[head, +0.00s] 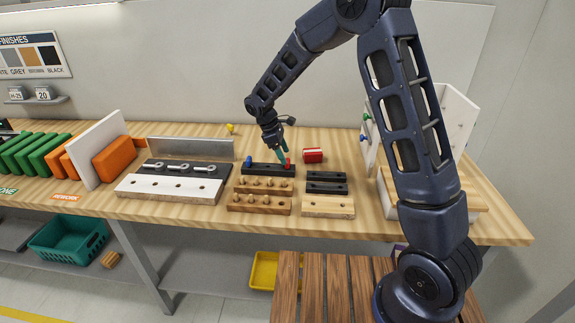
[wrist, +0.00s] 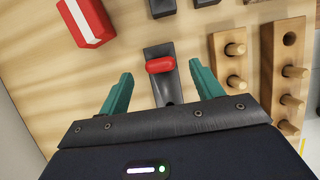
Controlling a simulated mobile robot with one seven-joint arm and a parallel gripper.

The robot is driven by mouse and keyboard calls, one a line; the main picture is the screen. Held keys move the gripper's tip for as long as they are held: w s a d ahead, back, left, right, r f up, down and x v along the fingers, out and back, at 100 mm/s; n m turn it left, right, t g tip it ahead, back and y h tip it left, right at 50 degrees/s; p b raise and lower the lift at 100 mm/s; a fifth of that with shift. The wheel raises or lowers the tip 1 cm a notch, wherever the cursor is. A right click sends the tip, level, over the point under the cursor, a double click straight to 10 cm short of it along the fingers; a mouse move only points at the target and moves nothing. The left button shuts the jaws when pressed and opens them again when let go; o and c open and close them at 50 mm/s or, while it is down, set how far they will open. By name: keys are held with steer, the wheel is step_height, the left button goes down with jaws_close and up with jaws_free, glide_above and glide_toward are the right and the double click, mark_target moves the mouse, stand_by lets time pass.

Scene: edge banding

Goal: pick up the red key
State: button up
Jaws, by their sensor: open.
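The red key (head: 288,164) stands at the right end of a black block (head: 262,170) on the wooden bench. In the wrist view its rounded red head (wrist: 160,65) shows from above, on the dark block (wrist: 155,51). My gripper (head: 283,154) is open, its teal fingers pointing down at the key. In the wrist view the gripper's two fingertips (wrist: 161,69) lie to either side of the red head, with gaps between. I cannot tell how far above the key they are.
A red and white box (head: 313,155) lies close by on the right; it also shows in the wrist view (wrist: 88,22). A blue key (head: 249,161) stands at the block's left end. A wooden pegged block (head: 262,185) lies in front.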

mark_target(287, 166)
steer(key=shift+x, duration=2.15)
steer(key=c, duration=1.1)
steer(key=shift+o, duration=0.2)
steer(key=shift+r, duration=0.2)
